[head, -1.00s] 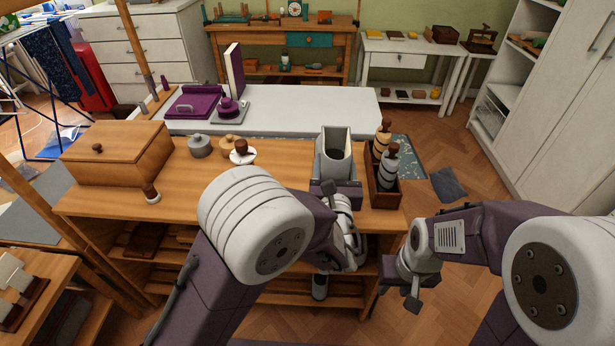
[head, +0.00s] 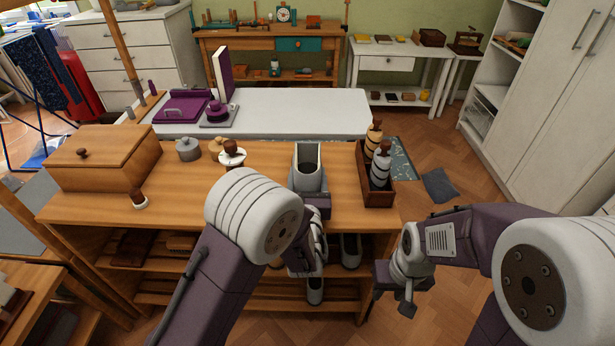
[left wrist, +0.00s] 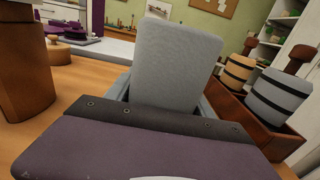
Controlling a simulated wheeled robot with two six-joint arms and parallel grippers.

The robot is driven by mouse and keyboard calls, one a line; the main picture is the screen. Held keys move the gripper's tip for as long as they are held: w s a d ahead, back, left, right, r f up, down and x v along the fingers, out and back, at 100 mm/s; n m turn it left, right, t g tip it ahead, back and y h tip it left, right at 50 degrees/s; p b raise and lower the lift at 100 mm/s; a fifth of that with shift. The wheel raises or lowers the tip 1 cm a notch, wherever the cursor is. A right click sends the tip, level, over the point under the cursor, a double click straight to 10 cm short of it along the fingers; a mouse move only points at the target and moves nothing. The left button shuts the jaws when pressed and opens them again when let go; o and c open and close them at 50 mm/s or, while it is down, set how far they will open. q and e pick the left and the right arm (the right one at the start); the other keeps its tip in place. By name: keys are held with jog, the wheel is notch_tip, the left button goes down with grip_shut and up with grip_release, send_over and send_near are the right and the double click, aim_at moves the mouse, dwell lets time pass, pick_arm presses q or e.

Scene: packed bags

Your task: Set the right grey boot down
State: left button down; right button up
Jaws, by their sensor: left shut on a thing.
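A grey boot (head: 307,160) is upright with its open top facing up, at the front right part of the wooden bench top (head: 265,185). My left gripper (head: 316,200) is shut on it from the near side. In the left wrist view the boot (left wrist: 175,65) rises beyond the dark jaw edge, and its lower part is hidden. I cannot tell whether its sole touches the bench. My right gripper (head: 395,285) hangs low, to the right of the bench front, apart from the boot; its finger opening is not clear.
A wooden tray (head: 378,192) with striped bottles stands right of the boot. A lidded wooden box (head: 105,158), a grey pot (head: 188,149) and a brown-topped jar (head: 232,154) are to the left. Other grey footwear (head: 350,250) is on the shelf below. Bench top left of the boot is partly free.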

pick_arm(q)
jog(key=shift+c, duration=1.9)
grip_release()
jog(key=shift+f, duration=0.1)
jog(key=shift+s+r, duration=0.1)
jog(key=shift+r, duration=0.1)
jog(key=s, duration=0.8)
jog(key=shift+s+d, duration=0.1)
jog(key=shift+s, duration=0.25)
jog(key=s+p, duration=0.3)
jog(key=shift+p, duration=0.3)
